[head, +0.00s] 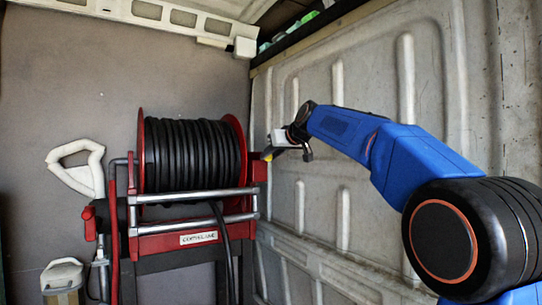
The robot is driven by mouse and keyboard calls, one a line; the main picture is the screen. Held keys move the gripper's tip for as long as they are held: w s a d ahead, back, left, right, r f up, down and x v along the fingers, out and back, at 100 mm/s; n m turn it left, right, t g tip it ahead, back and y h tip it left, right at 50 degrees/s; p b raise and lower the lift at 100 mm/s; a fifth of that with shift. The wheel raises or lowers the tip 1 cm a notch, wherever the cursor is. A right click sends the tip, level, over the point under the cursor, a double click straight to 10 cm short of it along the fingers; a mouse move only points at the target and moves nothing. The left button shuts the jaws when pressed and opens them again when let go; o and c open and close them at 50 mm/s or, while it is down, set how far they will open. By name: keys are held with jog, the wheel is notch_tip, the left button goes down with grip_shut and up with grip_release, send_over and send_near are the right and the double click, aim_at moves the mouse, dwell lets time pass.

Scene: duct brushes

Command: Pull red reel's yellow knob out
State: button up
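The red reel (242,140) with black hose wound on it stands in a red and chrome frame against the grey wall, left of centre. A small yellow knob (267,156) shows at the right side of the reel's frame, partly hidden by my gripper. My gripper (277,150) reaches in from the right on the blue arm, with its dark fingers right at the knob. The fingers are small and overlap the knob in the picture. I cannot tell whether they touch it or are closed on it.
A ribbed pale metal wall (340,235) runs along the right, close behind my arm. A white handle (80,170) hangs left of the reel. A label plate (198,238) is on the frame's front bar. A black hose (226,250) hangs below the reel.

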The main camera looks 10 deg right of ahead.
grip_shut()
jog(key=shift+s+d, duration=0.3)
jog(key=shift+s, duration=0.6)
jog(key=shift+s+f, duration=0.1)
jog(key=shift+s, duration=0.1)
jog(key=o, duration=0.9)
grip_release()
jog(key=shift+s+d, duration=0.1)
jog(key=v, duration=1.7)
jog(key=shift+s, duration=0.2)
